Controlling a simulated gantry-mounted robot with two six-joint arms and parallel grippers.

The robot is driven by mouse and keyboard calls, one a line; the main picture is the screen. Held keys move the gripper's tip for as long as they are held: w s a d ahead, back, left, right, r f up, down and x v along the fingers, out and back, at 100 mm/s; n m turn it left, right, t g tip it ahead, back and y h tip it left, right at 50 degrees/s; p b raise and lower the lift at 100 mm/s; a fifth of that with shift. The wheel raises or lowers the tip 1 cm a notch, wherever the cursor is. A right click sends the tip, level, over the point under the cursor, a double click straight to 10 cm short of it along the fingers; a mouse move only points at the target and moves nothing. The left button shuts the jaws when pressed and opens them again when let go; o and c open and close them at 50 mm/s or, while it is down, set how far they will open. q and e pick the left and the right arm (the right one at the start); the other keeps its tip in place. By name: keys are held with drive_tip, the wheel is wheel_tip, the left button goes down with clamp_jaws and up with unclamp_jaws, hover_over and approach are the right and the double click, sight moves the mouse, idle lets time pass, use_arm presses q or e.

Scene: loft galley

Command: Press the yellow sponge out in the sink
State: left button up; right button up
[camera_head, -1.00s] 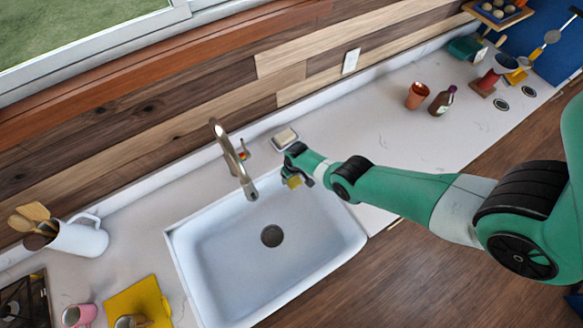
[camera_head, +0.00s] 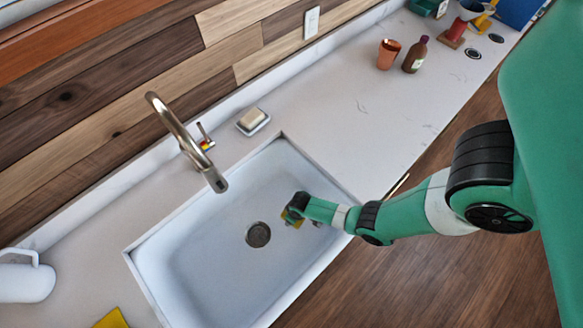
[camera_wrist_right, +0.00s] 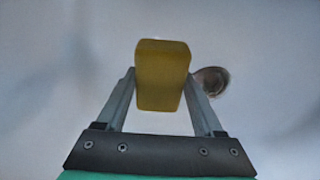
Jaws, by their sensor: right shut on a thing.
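The yellow sponge (camera_wrist_right: 162,75) is held between the two fingers of my right gripper (camera_wrist_right: 162,82) in the right wrist view. I cannot tell whether the sponge touches the sink floor. My left gripper is not in view.
The faucet (camera_head: 185,135) arches over the sink's back left edge. A soap dish (camera_head: 253,121) sits behind the sink. A copper cup (camera_head: 388,54) and a brown bottle (camera_head: 415,55) stand on the right counter. A white jug (camera_head: 25,280) is at the left.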

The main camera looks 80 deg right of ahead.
drive_tip(key=shift+f+b, duration=4.25)
drive_tip(key=shift+f, duration=0.1)
drive_tip(key=shift+f+b, duration=0.5)
drive_tip(key=shift+f, duration=0.1)
drive_tip(key=shift+s+f, duration=0.15)
wheel_tip(320, 180, up, 10)
drive_tip(key=p, duration=1)
drive_tip(key=shift+r, duration=0.2)
drive_tip(key=shift+f, duration=0.1)
wheel_tip(320, 180, down, 9)
drive_tip(key=b, duration=0.8)
drive_tip(key=shift+b, duration=0.3)
